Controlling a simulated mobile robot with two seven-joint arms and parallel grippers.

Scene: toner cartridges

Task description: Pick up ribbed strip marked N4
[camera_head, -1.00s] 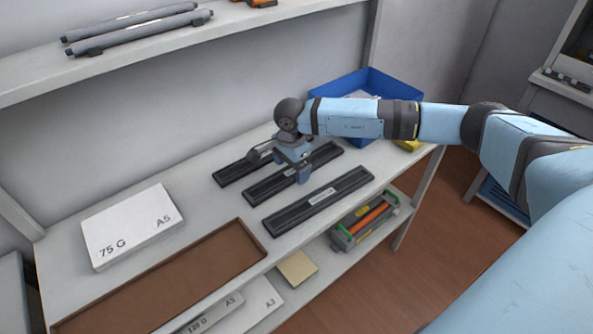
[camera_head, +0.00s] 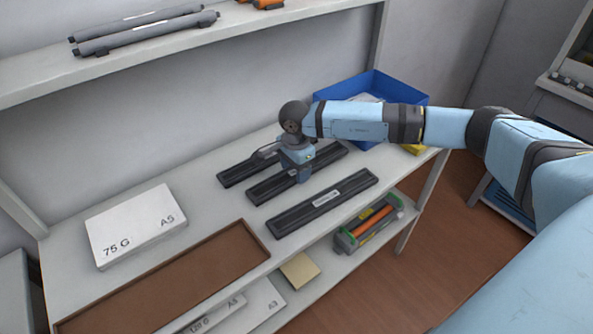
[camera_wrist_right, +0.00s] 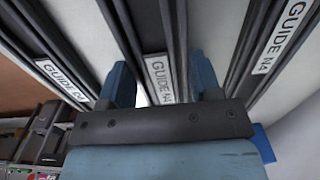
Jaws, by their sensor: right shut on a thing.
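Three dark ribbed strips with white labels lie side by side on the table. My right gripper (camera_head: 304,176) is shut on the middle strip (camera_head: 266,191), with one finger on each side of it. In the wrist view, the fingers of the right gripper (camera_wrist_right: 162,82) flank the middle strip (camera_wrist_right: 146,28), whose label reads "GUIDE N" with the last character unclear. The back strip (camera_head: 236,174) reads "GUIDE N4" in the wrist view (camera_wrist_right: 268,50). My left gripper is out of view.
A blue bin (camera_head: 405,92) stands at the table's far right end. A white paper box (camera_head: 135,225) and an empty brown tray (camera_head: 165,290) are to the left. A shelf above (camera_head: 170,55) holds grey rollers. A cartridge (camera_head: 368,225) sits on the lower shelf.

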